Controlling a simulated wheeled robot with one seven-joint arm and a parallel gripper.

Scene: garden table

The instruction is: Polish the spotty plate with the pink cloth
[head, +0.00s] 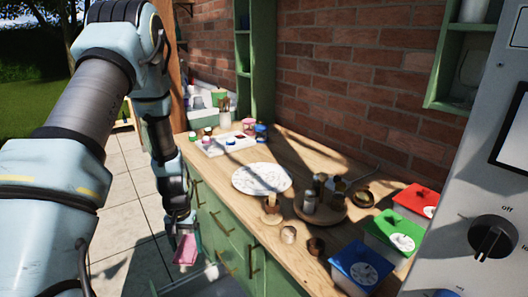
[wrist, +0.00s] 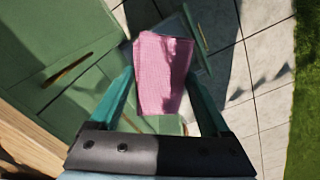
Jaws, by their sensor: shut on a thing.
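The pink cloth (head: 186,251) hangs in my gripper (head: 182,229), in front of the green cabinet and below the worktop's level. In the wrist view the cloth (wrist: 163,72) fills the space between the two teal fingers of my gripper (wrist: 160,78), which is shut on it. The white plate with dark spots or marks (head: 262,178) lies flat on the wooden worktop, to the right of and above my gripper in the head view. The plate is not in the wrist view.
An open drawer (head: 196,282) juts from the green cabinet (head: 222,238) beneath my gripper. On the worktop, a wooden tray (head: 320,214) with small jars stands right of the plate. Red, green and blue boxes (head: 358,268) stand further right. A white tray with small pots (head: 226,143) is behind.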

